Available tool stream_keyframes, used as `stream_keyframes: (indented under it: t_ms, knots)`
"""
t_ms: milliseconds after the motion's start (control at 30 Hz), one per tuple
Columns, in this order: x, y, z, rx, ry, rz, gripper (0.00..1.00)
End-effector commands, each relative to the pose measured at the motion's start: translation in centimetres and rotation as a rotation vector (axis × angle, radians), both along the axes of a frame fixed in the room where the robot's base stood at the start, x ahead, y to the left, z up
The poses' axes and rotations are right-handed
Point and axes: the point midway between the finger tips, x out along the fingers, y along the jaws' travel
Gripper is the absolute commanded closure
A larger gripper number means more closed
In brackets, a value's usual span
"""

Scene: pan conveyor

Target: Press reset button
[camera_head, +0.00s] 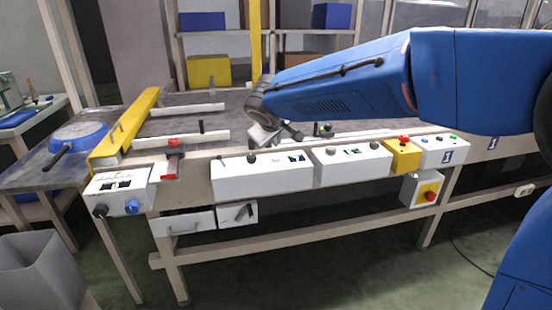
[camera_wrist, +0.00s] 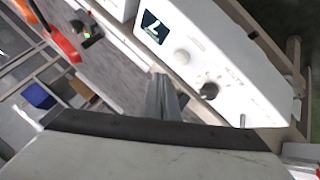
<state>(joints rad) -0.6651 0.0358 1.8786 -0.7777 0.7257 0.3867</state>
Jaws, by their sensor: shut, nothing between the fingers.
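My gripper (camera_head: 264,136) hangs from my blue arm near the table's front edge, just behind and above the long white control boxes. In the wrist view its narrow fingers (camera_wrist: 160,92) are together and empty, beside a white control panel (camera_wrist: 222,62). No label reading "reset" is legible. In the head view, buttons include a blue one (camera_head: 132,207) on the left white box and small coloured ones on the right white box (camera_head: 440,152).
A yellow box with a red button (camera_head: 404,139) sits between white boxes. Another red button (camera_head: 430,196) is mounted lower right. A yellow bar (camera_head: 128,125) and a blue pan (camera_head: 82,140) are on the table's left. A grey bin (camera_head: 40,265) stands at front left.

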Motion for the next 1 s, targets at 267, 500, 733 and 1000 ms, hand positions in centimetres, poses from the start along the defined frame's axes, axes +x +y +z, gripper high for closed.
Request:
stream_keyframes:
  t_ms: [267,500,733,1000]
  knots:
    - [0.0,0.0,-2.1,-0.002,-0.001,0.001,1.0]
    - [0.0,0.0,-2.5,0.001,-0.001,0.001,1.0]
    - [0.0,0.0,-2.4,0.0,-0.001,0.001,1.0]
    - [0.0,0.0,-2.4,0.0,-0.001,0.001,1.0]
